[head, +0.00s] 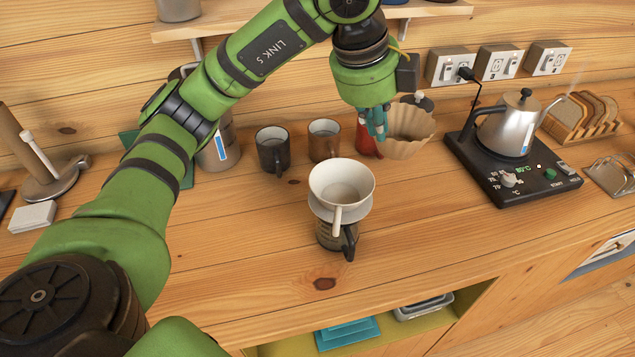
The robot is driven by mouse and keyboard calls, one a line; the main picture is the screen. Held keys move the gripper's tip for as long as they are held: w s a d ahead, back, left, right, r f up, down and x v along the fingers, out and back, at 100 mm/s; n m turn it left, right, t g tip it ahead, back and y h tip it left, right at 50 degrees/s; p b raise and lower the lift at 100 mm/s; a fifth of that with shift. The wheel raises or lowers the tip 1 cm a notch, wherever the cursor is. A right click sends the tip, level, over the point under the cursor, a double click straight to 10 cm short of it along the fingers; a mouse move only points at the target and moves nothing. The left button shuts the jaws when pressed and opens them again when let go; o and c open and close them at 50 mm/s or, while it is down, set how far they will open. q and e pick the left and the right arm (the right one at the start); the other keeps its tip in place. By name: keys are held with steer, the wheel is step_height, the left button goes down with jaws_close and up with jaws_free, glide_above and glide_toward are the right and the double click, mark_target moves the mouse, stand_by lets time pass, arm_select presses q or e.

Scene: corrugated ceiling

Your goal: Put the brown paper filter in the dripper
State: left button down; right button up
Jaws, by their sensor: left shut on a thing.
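The brown paper filter (408,128) is a fluted, cup-shaped filter, held above the back of the counter. My left gripper (376,125) points down and is shut on the filter's left side. The white dripper (341,184) sits upright on a dark mug (328,236) at the middle of the counter, with its handle toward the front. The dripper looks empty. The filter is up and to the right of the dripper, apart from it. My right gripper does not show.
Two mugs, one black (272,150) and one brown (323,140), stand behind the dripper. A red object (366,142) stands partly hidden behind my left gripper. A kettle (508,125) on a black base is at right, near a rack of bread (590,115). The front counter is clear.

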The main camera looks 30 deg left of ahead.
arm_select(q)
steer(key=p, duration=0.2)
glide_above(316, 195)
steer(key=f, duration=0.5)
steer(key=shift+w+d, duration=0.1)
steer(key=shift+w, duration=0.15)
steer(key=shift+s+a+f, duration=0.2)
steer(key=shift+s+f, duration=0.05)
step_height(316, 195, down, 4)
steer(key=shift+f+p, duration=0.1)
steer(key=shift+p, duration=0.35)
steer(key=shift+f, duration=0.15)
steer(key=c, duration=1.8)
jaws_free()
steer(key=shift+b, duration=0.3)
steer(key=shift+c, duration=0.2)
steer(key=o, duration=0.4)
